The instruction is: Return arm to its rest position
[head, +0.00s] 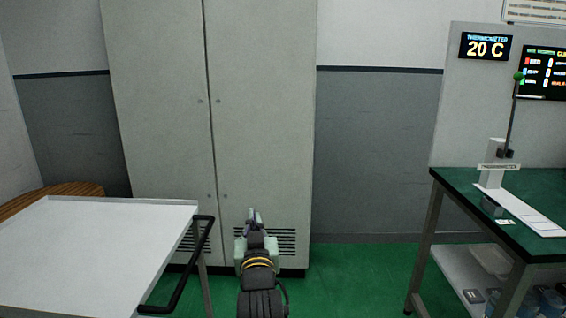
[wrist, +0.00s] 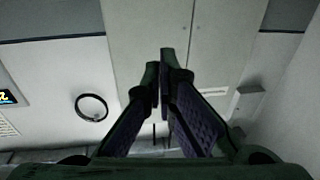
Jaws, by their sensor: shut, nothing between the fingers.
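My gripper (head: 252,217) shows in the head view at the lower middle, on the end of my arm, in front of the lower part of a tall grey cabinet. In the wrist view my gripper (wrist: 160,72) has its two fingers together at the tips, with nothing seen between them. My arm reaches forward from the bottom edge of the head view. The gripper appears apart from the cart and the bench.
The grey cabinet (head: 262,110) stands ahead with its doors shut. A white-topped cart (head: 95,250) with a black handle (head: 178,285) is close on the left. Green floor (head: 350,280) lies clear between.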

